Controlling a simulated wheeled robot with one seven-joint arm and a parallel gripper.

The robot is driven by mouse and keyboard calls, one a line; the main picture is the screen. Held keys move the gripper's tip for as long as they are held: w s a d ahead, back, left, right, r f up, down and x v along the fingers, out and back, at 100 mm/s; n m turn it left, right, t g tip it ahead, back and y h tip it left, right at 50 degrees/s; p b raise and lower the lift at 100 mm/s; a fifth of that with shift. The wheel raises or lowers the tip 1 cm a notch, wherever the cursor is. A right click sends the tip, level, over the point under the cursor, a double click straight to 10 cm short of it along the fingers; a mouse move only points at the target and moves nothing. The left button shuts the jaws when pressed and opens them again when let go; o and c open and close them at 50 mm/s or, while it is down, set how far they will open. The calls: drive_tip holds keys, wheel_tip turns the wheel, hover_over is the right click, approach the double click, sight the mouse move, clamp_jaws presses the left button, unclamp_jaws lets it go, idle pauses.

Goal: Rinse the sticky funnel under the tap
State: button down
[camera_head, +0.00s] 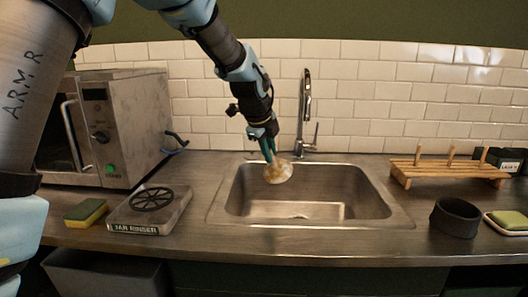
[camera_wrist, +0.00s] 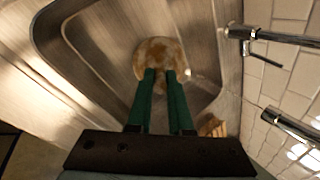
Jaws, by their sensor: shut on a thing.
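The funnel (camera_head: 278,171), pale with brown sticky patches, is held above the left part of the sink basin (camera_head: 330,190). My gripper (camera_head: 269,152) is shut on it, with green fingers pointing down. In the wrist view the funnel (camera_wrist: 158,60) shows beyond the green fingertips (camera_wrist: 160,73), which partly cover it. The chrome tap (camera_head: 306,105) stands behind the sink, right of my gripper. The tap also shows at the right of the wrist view (camera_wrist: 275,38). I cannot tell whether water is running.
A jar rinser (camera_head: 148,226) and a sponge (camera_head: 86,212) lie left of the sink, before a microwave (camera_head: 118,125). On the right are a wooden peg rack (camera_head: 440,172), a dark round holder (camera_head: 455,218) and a dish with green soap (camera_head: 508,219). The basin looks empty.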

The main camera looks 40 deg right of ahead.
drive_tip(key=w+d+f+p, duration=0.2)
drive_tip(key=d+p, duration=0.1)
drive_tip(key=d, duration=0.7)
drive_tip(key=shift+w+d, duration=0.3)
drive_tip(key=shift+w, duration=0.05)
drive_tip(key=shift+f, duration=0.1)
drive_tip(key=shift+s, duration=0.15)
idle(0.4)
drive_tip(key=shift+s+d, duration=0.1)
drive_tip(key=shift+s, duration=0.35)
drive_tip(key=shift+w, duration=0.15)
drive_tip(key=shift+w+p, duration=0.3)
drive_tip(key=shift+w, duration=0.15)
drive_tip(key=shift+s+a+b, duration=0.35)
drive_tip(key=shift+a+b, duration=0.2)
drive_tip(key=shift+a, duration=0.8)
drive_tip(key=shift+s+a+b, duration=0.3)
drive_tip(key=shift+a+b, duration=0.2)
drive_tip(key=shift+a, duration=0.8)
drive_tip(key=shift+s+a+b, duration=0.35)
drive_tip(key=shift+a+b, duration=0.2)
drive_tip(key=shift+a, duration=0.8)
